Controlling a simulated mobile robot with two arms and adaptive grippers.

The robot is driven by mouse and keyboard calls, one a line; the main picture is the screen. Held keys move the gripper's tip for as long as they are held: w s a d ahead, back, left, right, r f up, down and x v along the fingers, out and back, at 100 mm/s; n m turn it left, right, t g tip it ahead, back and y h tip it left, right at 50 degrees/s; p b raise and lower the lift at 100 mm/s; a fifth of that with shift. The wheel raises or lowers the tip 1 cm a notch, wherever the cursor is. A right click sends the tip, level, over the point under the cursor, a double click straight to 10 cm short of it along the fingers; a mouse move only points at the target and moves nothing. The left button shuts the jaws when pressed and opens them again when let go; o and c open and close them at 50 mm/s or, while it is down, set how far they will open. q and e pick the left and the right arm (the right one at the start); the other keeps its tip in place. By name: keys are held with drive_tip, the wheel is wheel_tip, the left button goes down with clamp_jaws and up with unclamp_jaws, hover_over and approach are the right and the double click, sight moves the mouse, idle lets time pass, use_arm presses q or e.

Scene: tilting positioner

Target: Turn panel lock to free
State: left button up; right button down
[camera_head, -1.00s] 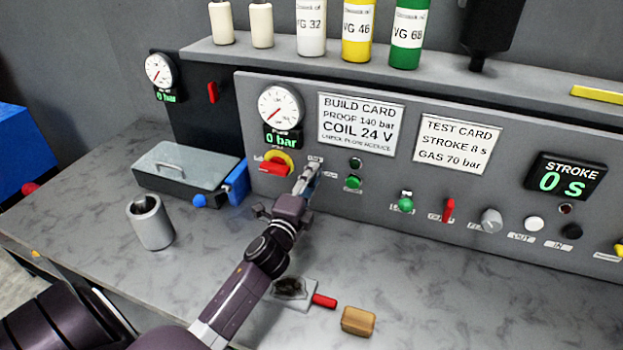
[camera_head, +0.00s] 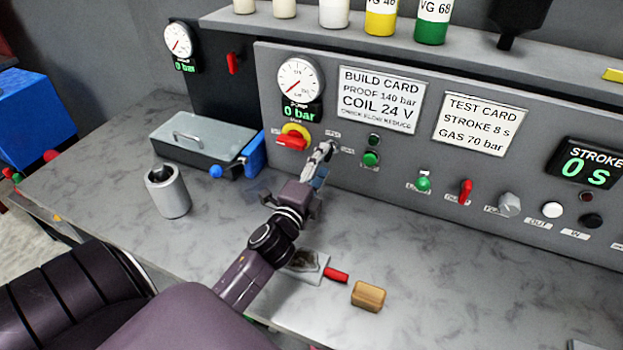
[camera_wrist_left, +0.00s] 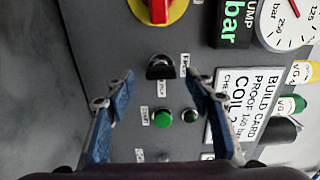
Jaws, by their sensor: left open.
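The panel lock is a dark round knob (camera_wrist_left: 160,68) on the grey panel in the left wrist view, with small white labels beside it. My left gripper (camera_head: 326,150) is close to the panel, right of the red-and-yellow switch. In the left wrist view its two blue fingers (camera_wrist_left: 160,88) are open and empty, one on each side of the knob's line. The label text is too small to read surely. My right gripper is not in view.
A red-and-yellow rotary switch (camera_head: 293,136) sits just left of my gripper. A green button (camera_head: 371,158) is close on the right. A lidded grey box (camera_head: 200,142), metal cup (camera_head: 168,192) and wooden block (camera_head: 368,295) stand on the bench.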

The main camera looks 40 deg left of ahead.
use_arm(q)
drive_tip(key=v, duration=0.8)
drive_tip(key=shift+w, duration=0.1)
